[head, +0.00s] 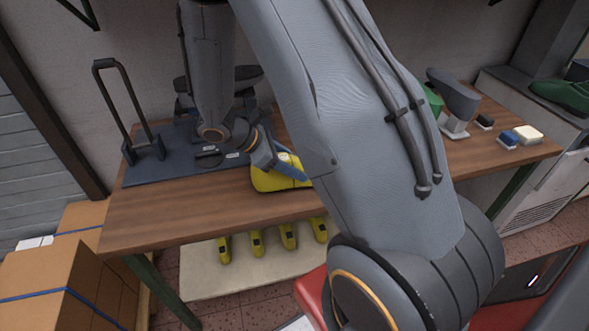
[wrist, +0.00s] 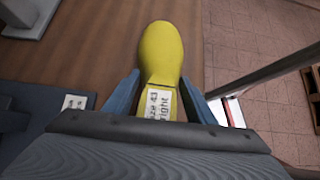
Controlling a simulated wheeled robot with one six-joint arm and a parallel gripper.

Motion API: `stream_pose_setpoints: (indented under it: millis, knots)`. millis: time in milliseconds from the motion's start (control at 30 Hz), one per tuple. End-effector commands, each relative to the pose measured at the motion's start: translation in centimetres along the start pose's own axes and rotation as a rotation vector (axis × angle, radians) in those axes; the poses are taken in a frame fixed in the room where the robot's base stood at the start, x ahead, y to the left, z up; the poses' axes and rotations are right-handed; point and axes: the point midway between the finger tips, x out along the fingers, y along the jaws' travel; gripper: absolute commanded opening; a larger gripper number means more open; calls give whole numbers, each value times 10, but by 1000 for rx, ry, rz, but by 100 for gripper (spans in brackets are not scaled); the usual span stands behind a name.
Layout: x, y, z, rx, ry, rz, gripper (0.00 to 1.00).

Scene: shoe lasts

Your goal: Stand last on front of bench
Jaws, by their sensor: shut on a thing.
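A yellow shoe last (head: 272,178) is at the front part of the wooden bench (head: 180,208), sole side down as far as I can see. In the wrist view the last (wrist: 161,55) points away from me, with a white label reading "43" and "right". My gripper (head: 285,168) has its blue fingers on both sides of the last's heel end and is shut on it; the fingers also show in the wrist view (wrist: 160,100). I cannot tell whether the last touches the bench top. My arm hides the bench's middle right.
A dark blue mat (head: 140,175) with a black frame (head: 125,105) lies at the back left. Several yellow lasts (head: 257,243) lie on the shelf below. A grey last on a stand (head: 456,105) and brushes (head: 522,135) are at the right. Cardboard boxes (head: 50,275) stand left.

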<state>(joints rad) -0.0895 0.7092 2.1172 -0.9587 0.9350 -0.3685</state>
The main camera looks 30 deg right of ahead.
Motion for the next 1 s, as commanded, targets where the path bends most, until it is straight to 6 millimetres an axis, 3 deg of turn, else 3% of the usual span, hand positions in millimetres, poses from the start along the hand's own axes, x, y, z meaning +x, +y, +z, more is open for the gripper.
stream_pose_setpoints:
  millis: [200, 567, 600, 700, 1000]
  knots:
    - [12, 0, -12, -1, -2, 0, 0]
    - [14, 1, -14, 0, -1, 1, 0]
    - [15, 0, -15, 0, 0, 1, 54]
    - [15, 0, -14, 0, 0, 1, 70]
    - [14, 0, -14, 0, 0, 1, 70]
